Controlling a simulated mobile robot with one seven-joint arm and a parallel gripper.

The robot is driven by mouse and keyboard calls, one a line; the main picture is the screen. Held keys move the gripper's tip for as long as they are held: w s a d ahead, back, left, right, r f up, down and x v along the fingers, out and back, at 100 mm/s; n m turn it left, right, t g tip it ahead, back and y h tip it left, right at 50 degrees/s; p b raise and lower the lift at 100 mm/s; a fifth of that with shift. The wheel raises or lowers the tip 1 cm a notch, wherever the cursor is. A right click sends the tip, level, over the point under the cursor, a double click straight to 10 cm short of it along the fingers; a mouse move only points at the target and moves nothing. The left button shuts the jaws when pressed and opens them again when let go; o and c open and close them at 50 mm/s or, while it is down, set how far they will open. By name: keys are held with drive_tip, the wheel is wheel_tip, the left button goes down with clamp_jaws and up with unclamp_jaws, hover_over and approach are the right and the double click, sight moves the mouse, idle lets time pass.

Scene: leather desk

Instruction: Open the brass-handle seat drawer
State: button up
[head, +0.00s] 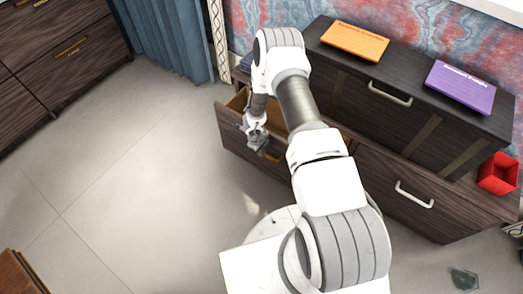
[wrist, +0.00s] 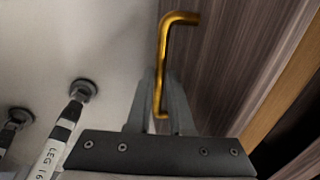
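The seat drawer (head: 232,135) has a dark wood-grain front and stands partly pulled out of the low cabinet, with its light wood inside showing. Its brass handle (wrist: 166,62) runs between my gripper's fingers in the wrist view; a bit of brass also shows in the head view (head: 272,156). My gripper (head: 258,138) is at the drawer front. In the wrist view the fingers (wrist: 162,100) lie close on both sides of the handle and look shut on it. My arm hides the drawer's right part in the head view.
A dark upper cabinet (head: 410,120) bears an orange book (head: 355,41) and a purple book (head: 460,87). Another drawer with a white handle (head: 413,195) is closed at right, near a red box (head: 498,174). A blue curtain (head: 170,38) hangs behind. The floor (head: 120,190) at left is clear.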

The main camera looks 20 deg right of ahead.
drive_tip(key=o, duration=0.4)
drive_tip(key=a+r+p, duration=0.1)
drive_tip(key=r+p, duration=0.1)
drive_tip(key=r, duration=0.3)
drive_tip(key=s+r+p, duration=0.1)
drive_tip(key=r+p, duration=0.1)
drive_tip(key=r, duration=0.4)
drive_tip(key=s+a+r+p, duration=0.1)
drive_tip(key=r+p, duration=0.1)
drive_tip(key=r, duration=0.4)
drive_tip(key=shift+s+a, duration=0.1)
drive_tip(key=shift+a, duration=0.2)
